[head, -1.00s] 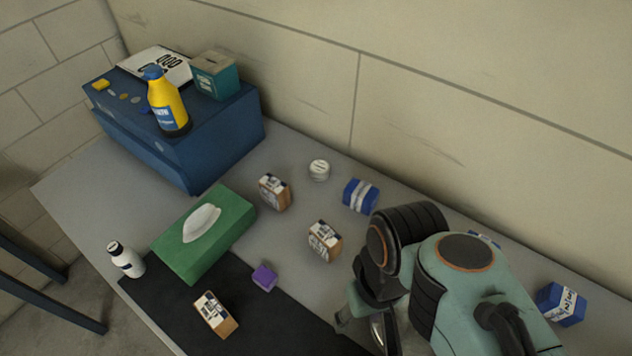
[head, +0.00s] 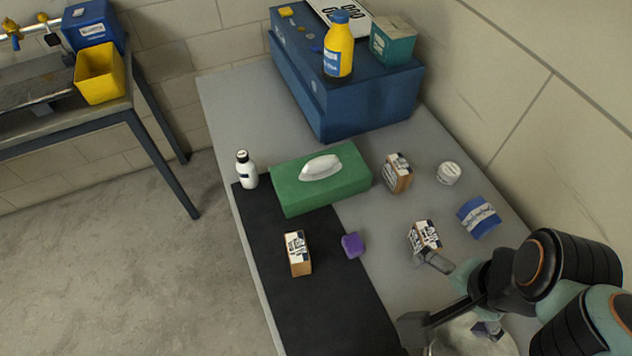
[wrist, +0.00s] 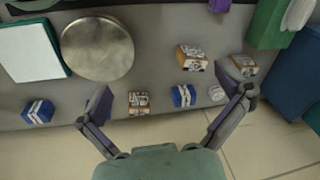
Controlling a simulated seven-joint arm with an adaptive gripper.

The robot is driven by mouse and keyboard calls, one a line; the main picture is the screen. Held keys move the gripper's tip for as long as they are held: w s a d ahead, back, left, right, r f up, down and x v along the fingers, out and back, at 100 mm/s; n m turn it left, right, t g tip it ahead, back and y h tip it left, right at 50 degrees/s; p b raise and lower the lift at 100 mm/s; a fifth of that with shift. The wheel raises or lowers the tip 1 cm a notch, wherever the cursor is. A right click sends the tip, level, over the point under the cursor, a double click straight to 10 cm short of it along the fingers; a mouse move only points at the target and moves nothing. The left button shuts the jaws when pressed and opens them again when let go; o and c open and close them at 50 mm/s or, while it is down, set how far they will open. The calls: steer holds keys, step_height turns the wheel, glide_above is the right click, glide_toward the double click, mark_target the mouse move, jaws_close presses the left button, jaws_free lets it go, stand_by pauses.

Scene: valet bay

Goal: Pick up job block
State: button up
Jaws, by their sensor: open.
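Several tan blocks with white printed labels are in view; I cannot read which is the job block. In the head view one (head: 425,236) stands on the grey bench beside my gripper (head: 428,294), another (head: 397,173) beside the green tissue box, and a third (head: 298,253) on the black mat. My gripper is open and empty, one finger overlapping the nearest block's lower edge in the picture; contact cannot be told. In the wrist view my gripper (wrist: 170,92) has widely spread fingers. Tan blocks (wrist: 192,58) and (wrist: 139,103) appear between them, and one (wrist: 243,66) is partly behind the right finger.
A blue labelled block (head: 478,217), a white round tin (head: 449,173) and a purple block (head: 353,245) lie nearby. The tissue box (head: 320,182), white bottle (head: 246,170) and blue case (head: 345,90) stand farther back. A wall borders the right. A metal disc (wrist: 97,49) lies left.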

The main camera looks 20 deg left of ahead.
steer(key=w+a+f+m+t, duration=0.1)
steer(key=w+a+f+m, duration=0.2)
steer(key=w+a+m, duration=0.8)
steer(key=n+g, duration=0.3)
steer(key=n, duration=0.3)
glide_toward(297, 247)
steer(key=shift+h, duration=0.4)
steer(key=f, duration=0.5)
steer(key=shift+w+a+f, duration=0.15)
steer(key=shift+a+f, duration=0.25)
steer(key=shift+f, duration=0.1)
step_height(297, 247, down, 6)
steer(key=c, duration=1.2)
